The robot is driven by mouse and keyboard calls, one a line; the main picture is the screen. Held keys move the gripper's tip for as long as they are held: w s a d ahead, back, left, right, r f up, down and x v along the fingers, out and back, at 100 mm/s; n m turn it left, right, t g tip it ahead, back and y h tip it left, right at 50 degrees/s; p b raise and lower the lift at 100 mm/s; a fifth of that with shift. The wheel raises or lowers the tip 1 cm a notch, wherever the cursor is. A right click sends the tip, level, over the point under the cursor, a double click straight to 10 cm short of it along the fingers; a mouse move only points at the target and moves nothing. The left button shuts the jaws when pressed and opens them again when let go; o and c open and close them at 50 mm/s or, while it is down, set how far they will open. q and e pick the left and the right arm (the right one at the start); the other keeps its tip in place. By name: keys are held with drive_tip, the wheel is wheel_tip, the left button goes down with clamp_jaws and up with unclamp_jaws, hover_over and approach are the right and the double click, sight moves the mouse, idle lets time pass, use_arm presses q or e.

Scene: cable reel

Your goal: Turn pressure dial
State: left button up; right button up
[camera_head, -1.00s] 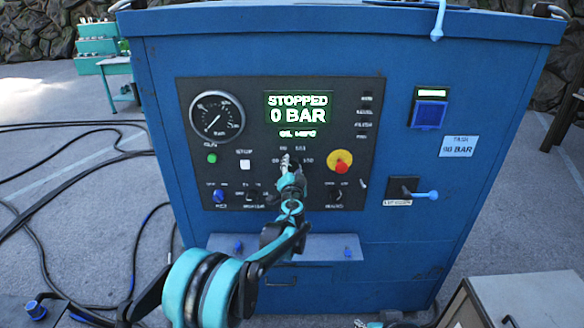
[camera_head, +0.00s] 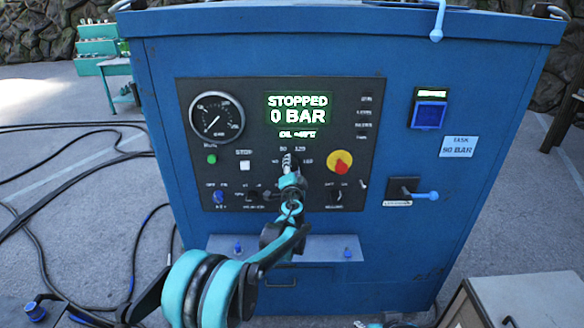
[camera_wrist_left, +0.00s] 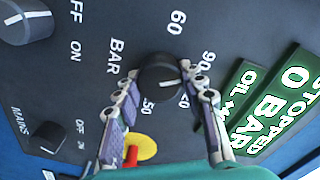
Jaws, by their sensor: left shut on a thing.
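The pressure dial is a round black knob (camera_wrist_left: 160,72) with a white pointer line, and printed numbers surround it in the left wrist view. My left gripper (camera_head: 288,163) is at the middle of the dark control panel (camera_head: 365,100) in the head view and hides most of the dial there. In the left wrist view its two fingers (camera_wrist_left: 160,88) are shut on the knob, one on each side. The green display (camera_head: 298,109) reads STOPPED and 0 BAR. My right gripper is not in view.
A gauge (camera_head: 217,117) is at the panel's upper left. A red stop button on a yellow disc (camera_head: 340,162) sits close right of my gripper. A blue lever (camera_head: 425,195) sticks out further right. A small shelf (camera_head: 325,248) juts out below the panel. Black hoses (camera_head: 60,180) lie on the floor left.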

use_arm(q)
drive_tip(key=o, duration=1.2)
drive_tip(key=shift+c, duration=0.2)
drive_tip(key=s, duration=1.2)
